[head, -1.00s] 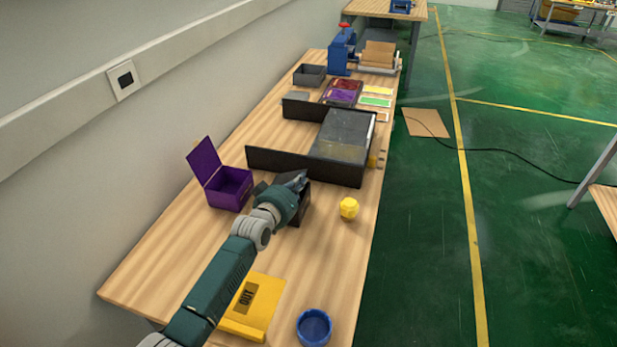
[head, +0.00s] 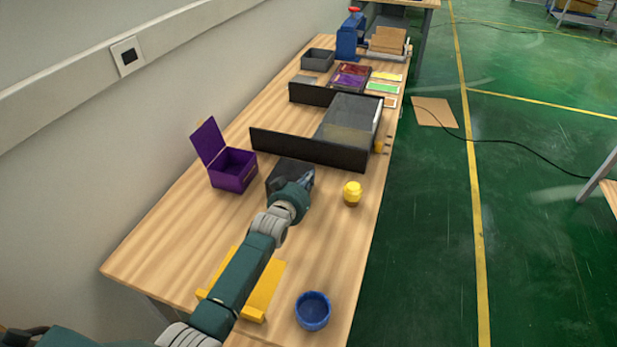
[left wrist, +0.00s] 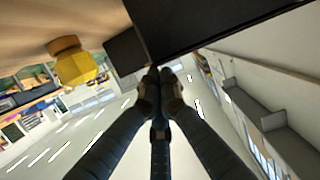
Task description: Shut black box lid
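The black box (head: 288,172) stands on the table between the purple box and the yellow-capped bottle. Its dark top looks flat and level, but my gripper hides the near right part, so I cannot tell whether the lid is fully down. My left gripper (head: 307,178) is at the box's right side, close to its top edge. In the left wrist view its fingertips (left wrist: 160,74) are together with nothing visible between them, just below a large black surface (left wrist: 215,22). My right gripper is not in view.
An open purple box (head: 233,170) stands at the left. A black partition (head: 308,149) stands behind. A blue bowl (head: 313,311) and yellow stand (head: 266,290) are nearer.

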